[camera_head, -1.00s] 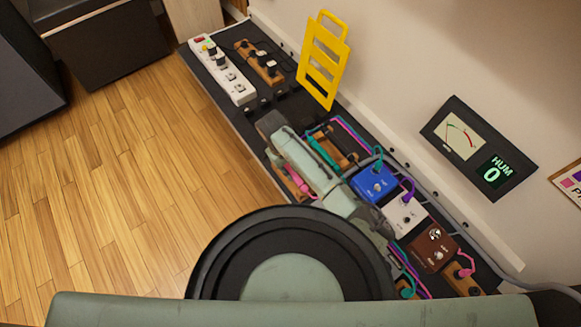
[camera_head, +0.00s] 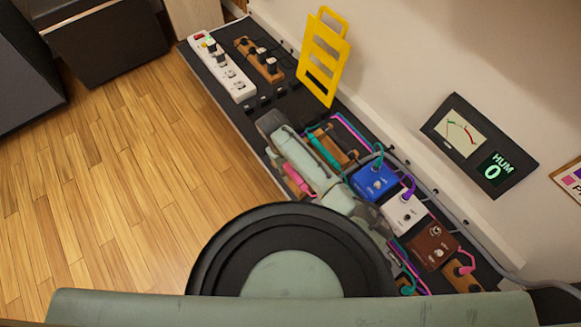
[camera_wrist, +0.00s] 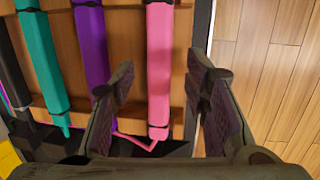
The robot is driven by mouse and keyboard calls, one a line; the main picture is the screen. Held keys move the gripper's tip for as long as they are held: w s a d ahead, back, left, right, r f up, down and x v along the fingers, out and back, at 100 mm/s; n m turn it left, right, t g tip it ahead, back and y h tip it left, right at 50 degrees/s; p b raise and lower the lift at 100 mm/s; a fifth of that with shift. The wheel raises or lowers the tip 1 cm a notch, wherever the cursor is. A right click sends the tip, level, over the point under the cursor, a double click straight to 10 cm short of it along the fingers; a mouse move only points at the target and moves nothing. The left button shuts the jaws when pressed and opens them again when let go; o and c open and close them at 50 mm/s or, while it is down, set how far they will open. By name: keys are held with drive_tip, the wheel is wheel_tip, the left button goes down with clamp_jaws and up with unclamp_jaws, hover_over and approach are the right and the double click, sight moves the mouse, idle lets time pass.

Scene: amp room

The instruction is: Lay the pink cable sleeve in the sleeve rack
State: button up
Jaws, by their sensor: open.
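The pink cable sleeve (camera_wrist: 160,65) lies lengthwise on the wooden sleeve rack (camera_wrist: 125,70), beside a purple sleeve (camera_wrist: 91,55) and a teal sleeve (camera_wrist: 40,60). A thin pink lead comes from its near end. My gripper (camera_wrist: 160,78) is open, one finger on each side of the pink sleeve, with visible gaps to it. I cannot tell how deep the sleeve sits. In the head view my wrist covers much of the rack; the pink sleeve (camera_head: 296,180) shows at its left and the teal sleeve (camera_head: 323,152) at its right.
A blue pedal (camera_head: 373,182), a white pedal (camera_head: 405,212) and a brown pedal (camera_head: 433,246) stand along the dark board. A white power strip (camera_head: 222,68) and a yellow slotted panel (camera_head: 323,62) are farther back. Wooden floor lies clear on the left.

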drive_tip(key=v, duration=1.2)
idle(0.5)
